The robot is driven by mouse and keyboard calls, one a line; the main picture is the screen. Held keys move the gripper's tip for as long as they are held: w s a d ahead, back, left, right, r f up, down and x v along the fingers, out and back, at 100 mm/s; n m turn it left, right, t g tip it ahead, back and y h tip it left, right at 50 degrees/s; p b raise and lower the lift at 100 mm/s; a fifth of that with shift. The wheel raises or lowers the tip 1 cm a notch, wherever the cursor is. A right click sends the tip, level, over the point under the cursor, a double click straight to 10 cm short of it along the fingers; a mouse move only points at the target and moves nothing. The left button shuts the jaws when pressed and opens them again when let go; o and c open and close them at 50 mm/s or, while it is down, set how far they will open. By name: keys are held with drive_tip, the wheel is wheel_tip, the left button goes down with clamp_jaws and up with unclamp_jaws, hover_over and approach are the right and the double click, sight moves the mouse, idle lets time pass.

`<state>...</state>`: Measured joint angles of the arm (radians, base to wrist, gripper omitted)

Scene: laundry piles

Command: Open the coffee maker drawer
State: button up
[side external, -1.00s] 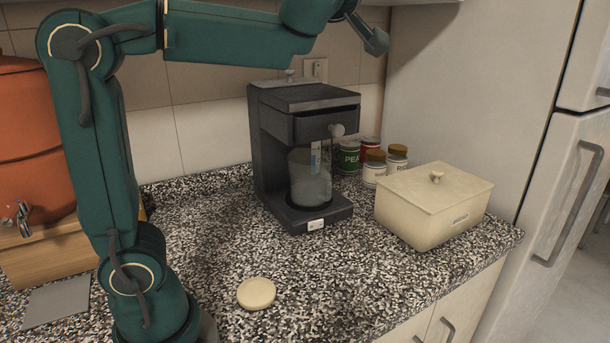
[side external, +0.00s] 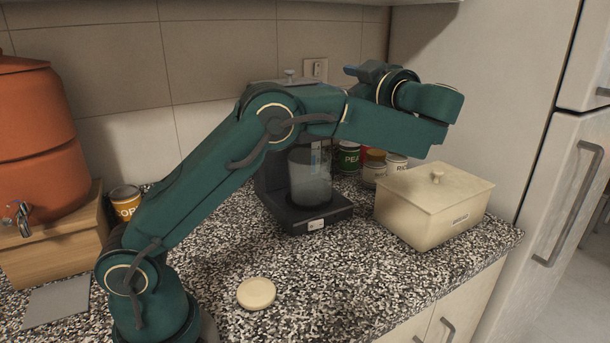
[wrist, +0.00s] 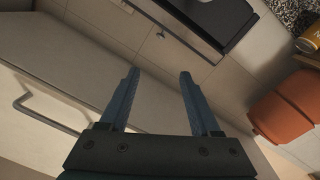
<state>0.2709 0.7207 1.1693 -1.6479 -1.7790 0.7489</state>
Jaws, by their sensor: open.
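The black coffee maker (side external: 325,218) stands upright on the counter with its glass carafe (side external: 312,178) inside. My arm hides its upper front, including the drawer and its knob, in the side external view. A dark body with a grey top, apparently the coffee maker (wrist: 215,15), shows at the top of the wrist view, beyond my fingertips. My gripper (side external: 351,70) is raised behind my wrist, above and to the right of the coffee maker. In the wrist view my gripper (wrist: 158,75) has its blue fingers apart, with nothing between them.
A cream lidded box (side external: 435,207) and several cans (side external: 373,172) stand right of the coffee maker. A round beige disc (side external: 256,293) lies on the front counter. An orange pot (side external: 38,150) sits on a wooden stand at left. The fridge (side external: 545,200) bounds the right side.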

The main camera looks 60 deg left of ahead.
drive_tip(key=w+d+f+m+g, duration=0.15)
drive_tip(key=d+f, duration=0.25)
drive_tip(key=f, duration=0.6)
drive_tip(key=shift+m+t, duration=0.25)
drive_tip(key=shift+a+f, duration=0.1)
drive_tip(key=shift+a, duration=2.4)
clamp_jaws()
